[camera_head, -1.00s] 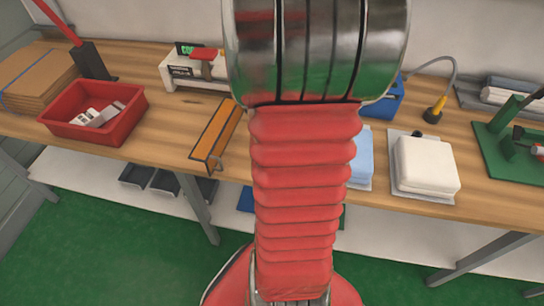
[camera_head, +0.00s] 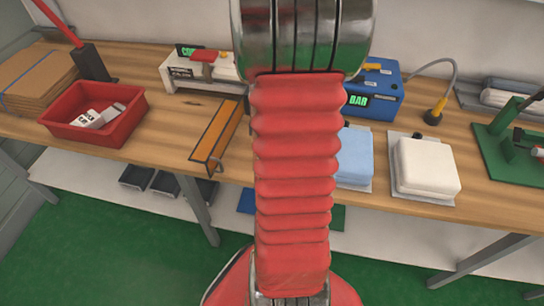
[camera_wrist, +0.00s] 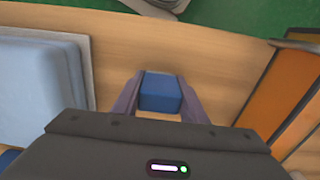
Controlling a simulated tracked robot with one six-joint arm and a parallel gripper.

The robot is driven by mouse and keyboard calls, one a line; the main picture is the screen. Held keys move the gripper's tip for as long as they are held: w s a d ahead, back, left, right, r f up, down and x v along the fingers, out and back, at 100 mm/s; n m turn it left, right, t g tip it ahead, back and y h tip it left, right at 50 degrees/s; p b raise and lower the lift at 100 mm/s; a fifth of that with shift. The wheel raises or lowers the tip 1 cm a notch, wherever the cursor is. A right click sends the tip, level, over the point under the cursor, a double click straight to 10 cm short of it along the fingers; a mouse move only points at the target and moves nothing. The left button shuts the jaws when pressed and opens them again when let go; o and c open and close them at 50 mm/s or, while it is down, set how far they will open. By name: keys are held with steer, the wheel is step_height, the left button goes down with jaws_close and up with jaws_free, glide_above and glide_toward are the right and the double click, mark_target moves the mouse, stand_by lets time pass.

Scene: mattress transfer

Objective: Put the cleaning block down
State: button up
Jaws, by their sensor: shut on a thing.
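My gripper (camera_wrist: 156,98) shows in the wrist view with its two fingers on either side of a small blue block, taken as the cleaning block (camera_wrist: 160,93). It is shut on the block over the wooden bench (camera_wrist: 215,50). I cannot tell whether the block touches the bench top. In the head view my red sleeved arm hides the gripper and the block.
A light blue pad (camera_wrist: 38,85) lies left of the gripper in the wrist view; an orange tray (camera_wrist: 285,95) lies right. In the head view, a white pad (camera_head: 426,167), blue device (camera_head: 376,92), and red bin (camera_head: 66,131) with white pieces stand on the bench.

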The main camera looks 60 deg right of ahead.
steer(key=o, duration=0.9)
steer(key=shift+f, duration=0.1)
steer(key=shift+o, duration=0.2)
step_height(320, 180, up, 12)
steer(key=shift+r, duration=0.15)
stand_by(0.6)
